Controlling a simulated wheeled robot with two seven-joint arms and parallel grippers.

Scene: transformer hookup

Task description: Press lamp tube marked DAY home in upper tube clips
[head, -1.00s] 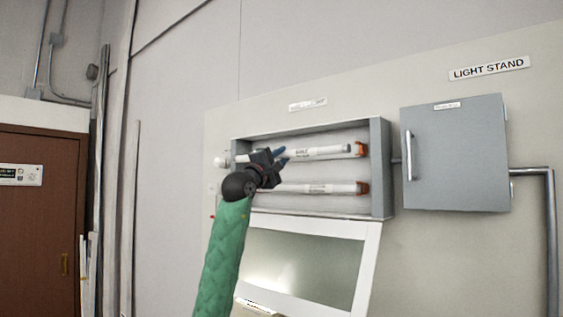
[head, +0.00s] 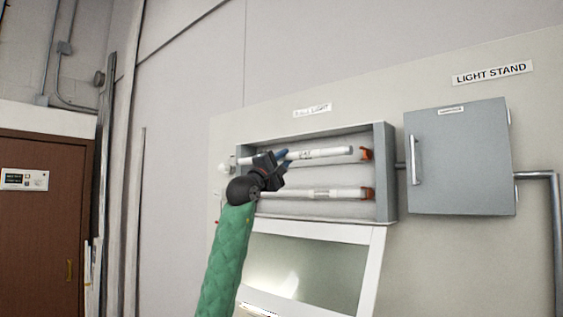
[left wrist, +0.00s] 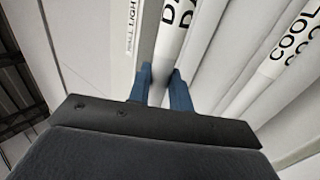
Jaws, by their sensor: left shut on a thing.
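The white lamp tube marked DAY (head: 332,153) lies along the upper row of the grey fixture box. My left gripper (head: 284,158) is shut on it near its left end. In the left wrist view the tube (left wrist: 176,28), with the letters "DA" showing, runs between the blue fingers (left wrist: 164,88). The upper right orange clip (head: 366,153) is in view, with a small gap between it and the tube's right end. Whether the tube stands in front of the clip line I cannot tell. The left upper clip is hidden by my gripper. My right gripper is not in view.
A second tube (head: 340,193), marked COOL in the left wrist view (left wrist: 285,52), lies in the lower row by the lower orange clip (head: 369,193). The box's side wall (head: 384,172) stands at right. A grey cabinet (head: 458,160) is further right, and a tilted white-framed panel (head: 372,265) below.

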